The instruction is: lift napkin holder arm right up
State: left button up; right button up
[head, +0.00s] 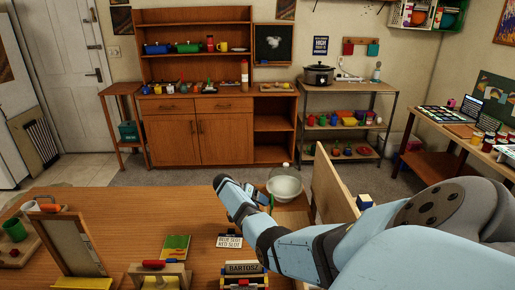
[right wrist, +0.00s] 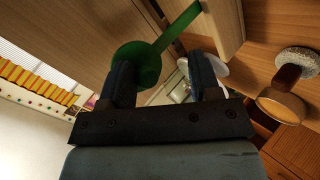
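No part is plainly a napkin holder. A low wooden stand with a red bar (head: 158,267) across its top is at the front of the table, left of my right arm; I cannot tell if it is the holder. My right gripper (head: 234,185) is over the table's far edge, beyond and right of that stand. In the right wrist view its two dark fingers (right wrist: 163,82) are apart, with nothing clearly gripped. A green disc with a long green strip (right wrist: 137,66) shows behind the left finger; I cannot tell if they touch. My left gripper is not in view.
A "BARTOSZ" nameplate (head: 243,268) and a slot sign (head: 230,241) stand close to my right arm. A white bowl (head: 285,188) and an upright wooden panel (head: 333,190) are right of the gripper. A wooden frame (head: 72,240) stands at left.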

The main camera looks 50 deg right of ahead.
jog(key=shift+s+f, duration=0.1)
dwell(0.8)
jog(key=b+v, duration=0.2)
jog(key=v, duration=1.2)
